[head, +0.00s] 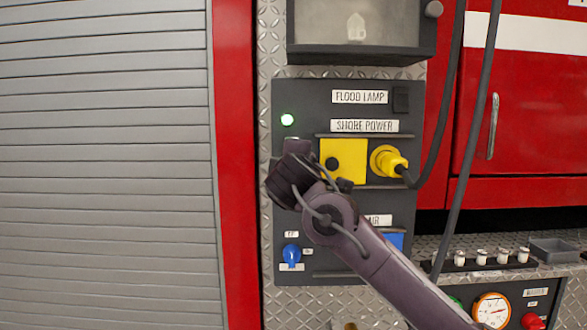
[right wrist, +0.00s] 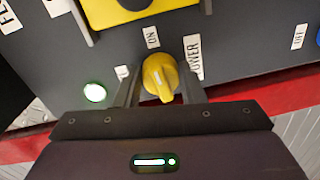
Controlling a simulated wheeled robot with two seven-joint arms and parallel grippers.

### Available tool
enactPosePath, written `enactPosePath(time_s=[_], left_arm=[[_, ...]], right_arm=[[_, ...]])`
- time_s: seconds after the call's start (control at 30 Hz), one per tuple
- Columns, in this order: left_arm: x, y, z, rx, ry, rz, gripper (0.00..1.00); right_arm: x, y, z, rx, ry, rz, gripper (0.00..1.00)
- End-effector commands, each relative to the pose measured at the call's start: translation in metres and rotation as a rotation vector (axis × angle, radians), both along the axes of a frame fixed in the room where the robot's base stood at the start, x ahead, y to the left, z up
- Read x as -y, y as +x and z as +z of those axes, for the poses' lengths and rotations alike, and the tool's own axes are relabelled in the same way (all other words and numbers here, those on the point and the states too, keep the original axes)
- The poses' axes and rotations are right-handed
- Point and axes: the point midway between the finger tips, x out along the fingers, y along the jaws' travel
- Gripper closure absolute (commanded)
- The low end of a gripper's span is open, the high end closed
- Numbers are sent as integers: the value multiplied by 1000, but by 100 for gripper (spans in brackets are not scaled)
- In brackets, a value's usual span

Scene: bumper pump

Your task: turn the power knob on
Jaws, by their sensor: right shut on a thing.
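The yellow power knob (right wrist: 158,76) shows in the right wrist view, with a white line on its face. It is mounted on the dark panel (right wrist: 240,68) beside an ON label (right wrist: 152,37) and a POWER label (right wrist: 193,57). My right gripper (right wrist: 161,88) is shut on the knob, one finger on each side. In the head view my right gripper (head: 297,150) is against the panel's left side and hides the knob. A green light (head: 288,120) glows just above it; the light also shows in the right wrist view (right wrist: 94,92). My left gripper is not in view.
A yellow shore power socket (head: 345,156) and yellow plug (head: 388,161) with a black cable (head: 442,105) sit right of the gripper. A blue knob (head: 291,254) is below. A grey shutter (head: 105,170) fills the left. A gauge (head: 492,310) is at lower right.

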Motion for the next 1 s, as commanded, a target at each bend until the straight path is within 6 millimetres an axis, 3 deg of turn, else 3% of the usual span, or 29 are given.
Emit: enactPosePath(time_s=[0.3,0.83,0.87,1.0], left_arm=[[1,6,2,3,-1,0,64],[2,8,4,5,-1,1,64],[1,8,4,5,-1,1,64],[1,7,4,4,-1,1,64]], right_arm=[[0,0,-2,-2,109,0,87],[0,0,-2,-2,130,-1,87],[0,0,-2,-2,130,-1,60],[0,0,-2,-2,129,0,42]])
